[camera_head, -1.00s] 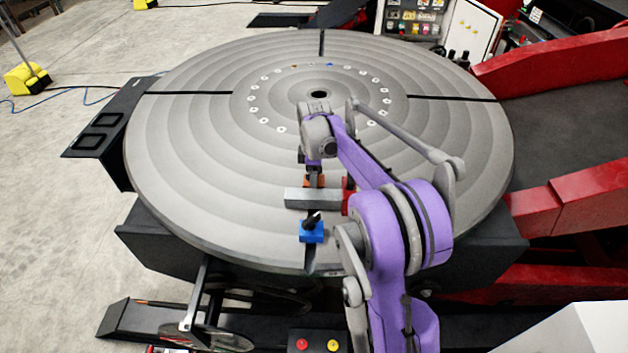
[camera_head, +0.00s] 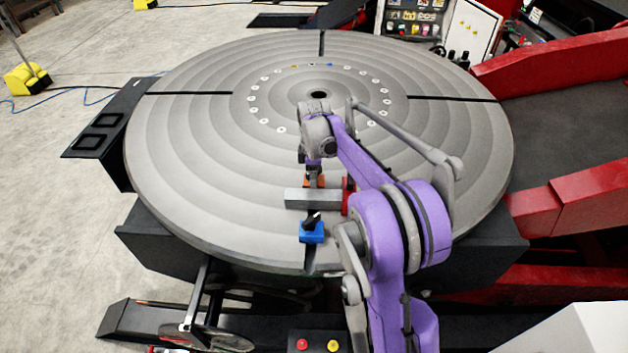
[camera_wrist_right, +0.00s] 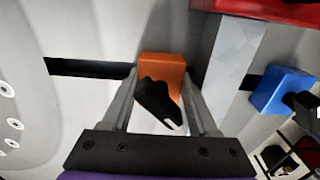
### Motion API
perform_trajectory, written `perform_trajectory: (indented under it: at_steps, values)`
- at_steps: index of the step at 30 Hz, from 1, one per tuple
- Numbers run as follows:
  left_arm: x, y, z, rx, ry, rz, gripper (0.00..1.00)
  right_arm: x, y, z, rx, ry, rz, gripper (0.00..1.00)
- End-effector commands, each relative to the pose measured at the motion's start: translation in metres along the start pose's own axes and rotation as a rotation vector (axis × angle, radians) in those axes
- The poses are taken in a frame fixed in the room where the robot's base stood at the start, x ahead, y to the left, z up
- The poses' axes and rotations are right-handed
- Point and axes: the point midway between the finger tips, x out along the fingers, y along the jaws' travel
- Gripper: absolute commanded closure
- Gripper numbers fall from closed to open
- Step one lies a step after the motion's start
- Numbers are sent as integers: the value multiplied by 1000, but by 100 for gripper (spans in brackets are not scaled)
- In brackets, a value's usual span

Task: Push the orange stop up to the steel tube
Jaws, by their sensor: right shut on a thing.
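The orange stop (camera_head: 313,181) sits on the round table over its dark slot, just behind the steel tube (camera_head: 310,198). In the right wrist view the orange stop (camera_wrist_right: 162,68) has a black lever on top. My right gripper (camera_wrist_right: 160,84) is shut on the stop, one finger on each side, and the right finger is on the tube's side. In that view a narrow light gap shows between the stop and the steel tube (camera_wrist_right: 236,60). My right gripper (camera_head: 314,172) partly hides the stop in the head view. My left gripper is not in view.
A blue block (camera_head: 312,232) with a black handle stands on the near side of the tube, over the same slot. A red block (camera_head: 348,197) stands at the tube's right end. The left part of the round table (camera_head: 190,150) is clear.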

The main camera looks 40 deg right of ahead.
Motion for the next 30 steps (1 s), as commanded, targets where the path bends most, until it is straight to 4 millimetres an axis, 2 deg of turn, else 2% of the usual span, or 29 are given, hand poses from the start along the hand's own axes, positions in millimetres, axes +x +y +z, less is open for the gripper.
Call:
perform_trajectory:
  at_steps: [20,21,26,30]
  values:
    - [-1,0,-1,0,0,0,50,0,4,0,0,0,0,100]
    - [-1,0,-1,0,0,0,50,0,4,0,0,0,0,35]
    - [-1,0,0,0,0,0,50,0,4,0,0,0,-1,6]
    - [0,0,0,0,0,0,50,0,3,0,-1,0,-2,5]
